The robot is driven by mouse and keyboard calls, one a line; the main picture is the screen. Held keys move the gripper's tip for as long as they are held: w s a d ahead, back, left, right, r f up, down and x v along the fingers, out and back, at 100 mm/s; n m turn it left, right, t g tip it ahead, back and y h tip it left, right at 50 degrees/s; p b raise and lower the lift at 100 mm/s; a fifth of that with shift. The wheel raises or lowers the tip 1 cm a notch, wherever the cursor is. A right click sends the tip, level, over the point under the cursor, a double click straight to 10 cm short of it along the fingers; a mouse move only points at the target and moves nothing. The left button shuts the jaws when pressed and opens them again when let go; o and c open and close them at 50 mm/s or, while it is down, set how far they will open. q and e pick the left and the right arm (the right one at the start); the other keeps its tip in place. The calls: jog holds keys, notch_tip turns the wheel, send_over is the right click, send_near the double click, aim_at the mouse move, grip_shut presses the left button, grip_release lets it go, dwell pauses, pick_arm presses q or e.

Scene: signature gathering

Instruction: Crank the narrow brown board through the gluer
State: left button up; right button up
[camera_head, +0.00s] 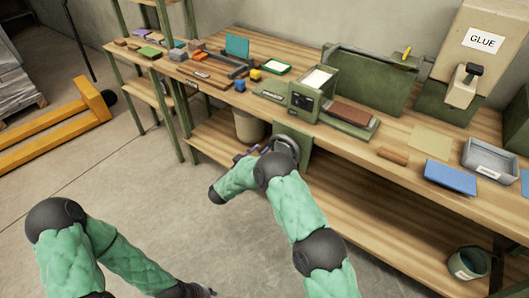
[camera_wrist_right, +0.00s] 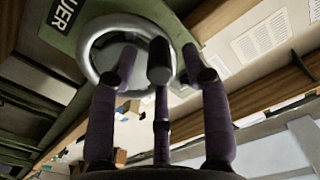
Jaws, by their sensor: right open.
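The green gluer (camera_head: 303,97) stands on the bench, with a brown board (camera_head: 350,114) lying flat on its bed to the right. Its grey handwheel (camera_head: 286,141) hangs on a green panel at the bench front. My right gripper (camera_head: 257,151) is beside the wheel. In the right wrist view its purple fingers (camera_wrist_right: 160,85) are open around the wheel's dark knob (camera_wrist_right: 160,62); contact cannot be told. The wheel's ring (camera_wrist_right: 92,60) is behind.
A smaller brown block (camera_head: 393,156), a blue pad (camera_head: 450,178) and a grey tray (camera_head: 490,158) lie on the bench to the right. A beige bin (camera_head: 249,127) stands under the bench. Small boards and blocks cover the bench's left part. Open floor lies left of my arms.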

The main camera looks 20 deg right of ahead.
aim_at(265, 147)
jog(key=shift+b+x, duration=0.35)
jog(key=shift+x, duration=1.15)
grip_shut()
jog(key=shift+r, duration=0.1)
